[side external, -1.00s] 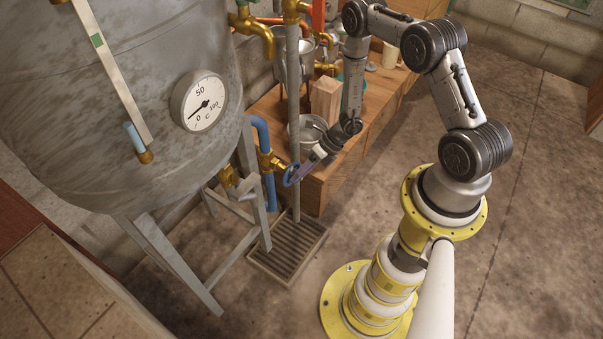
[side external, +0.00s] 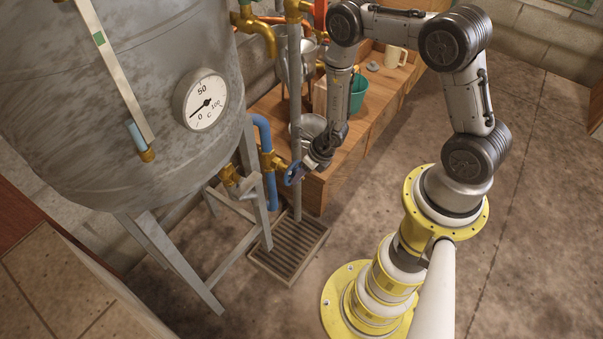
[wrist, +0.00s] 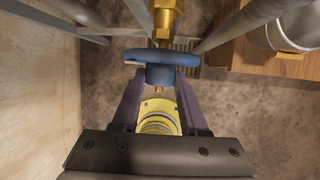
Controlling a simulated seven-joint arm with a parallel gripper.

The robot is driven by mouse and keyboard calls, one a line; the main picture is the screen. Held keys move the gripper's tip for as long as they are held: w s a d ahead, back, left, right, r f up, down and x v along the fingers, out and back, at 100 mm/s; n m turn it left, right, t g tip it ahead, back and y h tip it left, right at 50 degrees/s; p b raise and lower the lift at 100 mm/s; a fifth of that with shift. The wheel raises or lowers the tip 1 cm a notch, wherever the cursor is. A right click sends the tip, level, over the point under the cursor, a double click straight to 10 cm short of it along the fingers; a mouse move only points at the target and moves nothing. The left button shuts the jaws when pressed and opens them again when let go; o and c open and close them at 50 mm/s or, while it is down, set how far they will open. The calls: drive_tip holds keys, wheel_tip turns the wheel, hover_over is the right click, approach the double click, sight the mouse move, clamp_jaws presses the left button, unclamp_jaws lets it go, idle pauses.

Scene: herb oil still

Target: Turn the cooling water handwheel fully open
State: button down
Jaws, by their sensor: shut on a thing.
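The blue cooling water handwheel (side external: 291,174) sits on a brass valve (side external: 272,161) in the blue pipe, low beside the tank. In the wrist view the handwheel (wrist: 180,58) is seen nearly edge-on, with its hub facing me and the brass stem beyond. My gripper (side external: 300,172) is at the wheel; in the wrist view its dark fingers (wrist: 160,82) lie on either side of the hub and reach the rim. It is shut on the handwheel. How far the wheel is turned cannot be told.
The grey tank (side external: 110,120) with its dial gauge (side external: 206,103) stands left of the valve. A wooden bench (side external: 345,165) is close behind, with a metal pot (side external: 309,127) and a teal cup (side external: 358,94). A floor grate (side external: 290,248) lies below. Open floor is to the right.

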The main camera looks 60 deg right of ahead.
drive_tip(key=shift+w, duration=0.15)
drive_tip(key=shift+c, duration=2.1)
unclamp_jaws()
drive_tip(key=v, duration=1.4)
drive_tip(key=shift+a, duration=0.15)
